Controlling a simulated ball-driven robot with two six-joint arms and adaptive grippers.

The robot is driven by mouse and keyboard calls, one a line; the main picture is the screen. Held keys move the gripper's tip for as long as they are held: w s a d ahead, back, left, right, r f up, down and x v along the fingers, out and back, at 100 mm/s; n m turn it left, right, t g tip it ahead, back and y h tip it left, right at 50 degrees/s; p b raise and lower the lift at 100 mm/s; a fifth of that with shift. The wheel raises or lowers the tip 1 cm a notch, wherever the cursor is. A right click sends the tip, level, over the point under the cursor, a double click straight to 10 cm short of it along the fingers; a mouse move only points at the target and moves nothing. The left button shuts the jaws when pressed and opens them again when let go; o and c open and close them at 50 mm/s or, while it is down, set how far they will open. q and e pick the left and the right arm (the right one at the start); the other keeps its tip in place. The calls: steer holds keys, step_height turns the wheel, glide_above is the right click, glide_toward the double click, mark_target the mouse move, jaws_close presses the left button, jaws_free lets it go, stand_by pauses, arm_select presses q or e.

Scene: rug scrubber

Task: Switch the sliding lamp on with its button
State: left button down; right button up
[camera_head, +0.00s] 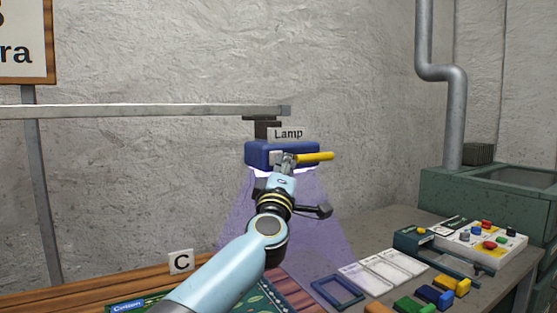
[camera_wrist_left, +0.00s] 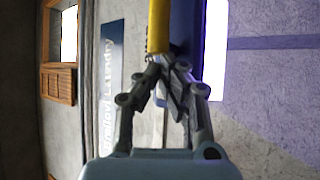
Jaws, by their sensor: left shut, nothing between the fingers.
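The sliding lamp (camera_head: 256,153) is a blue box hanging from a rail, with a "Lamp" label (camera_head: 288,134) above it and a yellow handle (camera_head: 318,156) on its front. A violet cone of light spreads below it. My left gripper (camera_head: 287,161) is shut and empty, its fingertips at the lamp's front beside the handle. In the left wrist view, the fingertips (camera_wrist_left: 166,66) are close to the yellow handle (camera_wrist_left: 158,25) and blue body (camera_wrist_left: 183,35). The button is not clearly visible; the fingers cover part of the front. I cannot tell whether they touch it. My right gripper is out of view.
The metal rail (camera_head: 140,111) runs left from the lamp along the wall. Below right, a grey table (camera_head: 385,227) holds a control panel (camera_head: 483,244) with coloured buttons, white cards (camera_head: 383,270), a blue frame (camera_head: 337,290) and coloured blocks.

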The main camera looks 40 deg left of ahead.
arm_select(q)
steer(key=shift+s+d+p, duration=0.3)
steer(key=shift+s+d, duration=0.05)
steer(key=shift+d, duration=0.5)
steer(key=d, duration=0.1)
steer(key=s+d, duration=0.1)
steer(key=d, duration=0.1)
steer(key=s+d, duration=0.1)
steer(key=shift+d+p, duration=0.3)
steer(key=shift+p, duration=0.05)
stand_by(0.4)
